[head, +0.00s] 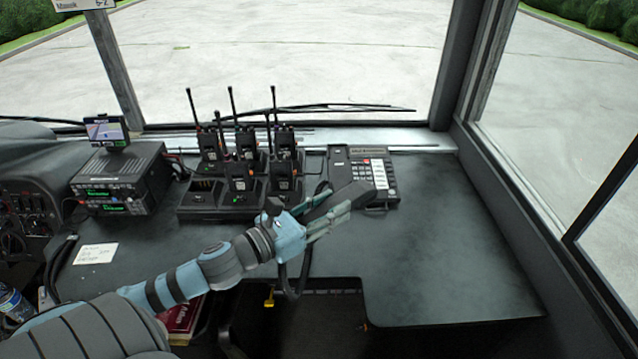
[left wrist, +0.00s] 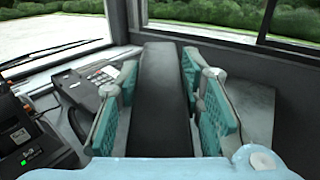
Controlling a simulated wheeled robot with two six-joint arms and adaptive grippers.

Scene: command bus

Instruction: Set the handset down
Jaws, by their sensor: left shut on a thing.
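My left gripper (head: 328,217) is shut on the dark handset (head: 352,197). In the left wrist view the handset (left wrist: 166,95) is a long dark bar between the two teal fingers, pointing away from the wrist. The phone base (head: 381,172) sits at the back of the counter, with pale keys and one red key. Its left side, the cradle strip (head: 338,163), is bare. In the head view the handset overlaps the base's front edge; I cannot tell whether they touch. The phone base (left wrist: 88,88) also shows left of the handset in the wrist view. My right gripper is not in view.
Several handheld radios stand in a charger rack (head: 219,204) left of the phone. A radio unit (head: 118,178) with a small screen stands farther left. The dark counter (head: 440,255) is clear to the right. A dark cord (head: 291,288) hangs below my left gripper.

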